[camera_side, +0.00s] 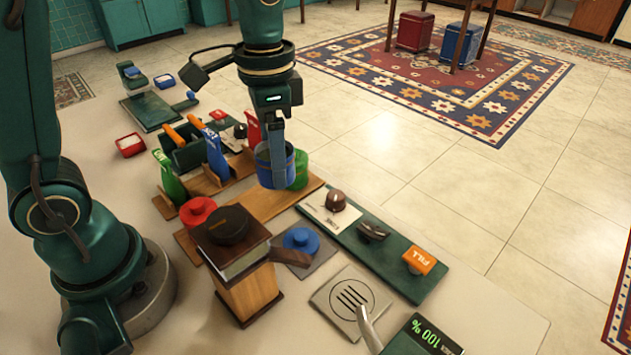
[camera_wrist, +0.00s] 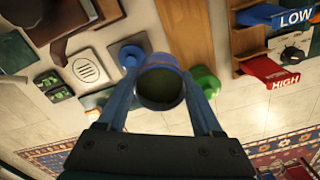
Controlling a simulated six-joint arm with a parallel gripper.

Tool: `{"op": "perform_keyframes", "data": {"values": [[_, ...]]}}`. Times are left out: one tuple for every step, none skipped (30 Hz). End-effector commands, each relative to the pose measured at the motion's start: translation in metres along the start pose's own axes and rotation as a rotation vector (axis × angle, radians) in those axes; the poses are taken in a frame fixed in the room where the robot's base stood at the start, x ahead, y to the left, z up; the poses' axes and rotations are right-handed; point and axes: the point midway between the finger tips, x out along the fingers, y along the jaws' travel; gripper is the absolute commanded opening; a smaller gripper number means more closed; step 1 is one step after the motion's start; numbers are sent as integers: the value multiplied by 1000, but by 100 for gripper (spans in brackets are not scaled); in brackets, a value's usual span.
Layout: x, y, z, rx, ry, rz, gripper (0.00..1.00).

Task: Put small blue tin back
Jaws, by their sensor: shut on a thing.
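The small blue tin (camera_side: 270,165) is roughly upright between the fingers of my gripper (camera_side: 277,150), over the wooden board. My gripper is shut on it. In the wrist view the tin (camera_wrist: 161,70) is open at the top and dark inside, with a finger on each side. I cannot tell whether its base touches the board. A blue lid with a knob (camera_side: 301,239) lies apart from it on a grey square plate; it also shows in the wrist view (camera_wrist: 131,55). A green tin (camera_side: 299,170) stands just behind the blue tin, partly hidden by it.
The long wooden board (camera_side: 264,203) runs beneath. A red lidded tin (camera_side: 197,210) and a wooden box with a dark top (camera_side: 247,290) stand nearer. Coloured levers (camera_side: 216,155) crowd the left. A green panel with an orange FILL switch (camera_side: 419,260) lies right. Open floor lies beyond.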

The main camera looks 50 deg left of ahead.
Motion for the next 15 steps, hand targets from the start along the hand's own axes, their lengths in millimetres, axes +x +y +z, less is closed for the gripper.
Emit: {"op": "perform_keyframes", "data": {"values": [[0,-12,9,-24,1,0,0],[0,-18,13,-33,2,0,0],[0,-25,19,-48,3,0,0],[0,-30,22,-64,4,0,0],[0,-34,26,-79,3,1,0],[0,-38,30,-100,4,0,0],[0,-42,33,-117,5,0,0],[-1,-44,35,-132,6,0,0],[-1,-47,37,-148,7,-1,0],[-1,-49,38,-157,7,-1,0],[0,-50,39,-164,8,-1,0],[4,-52,39,-170,8,-2,0],[8,-52,40,-173,7,-1,0],[13,-52,40,-175,6,-1,0],[20,-52,40,-176,5,0,0]]}}
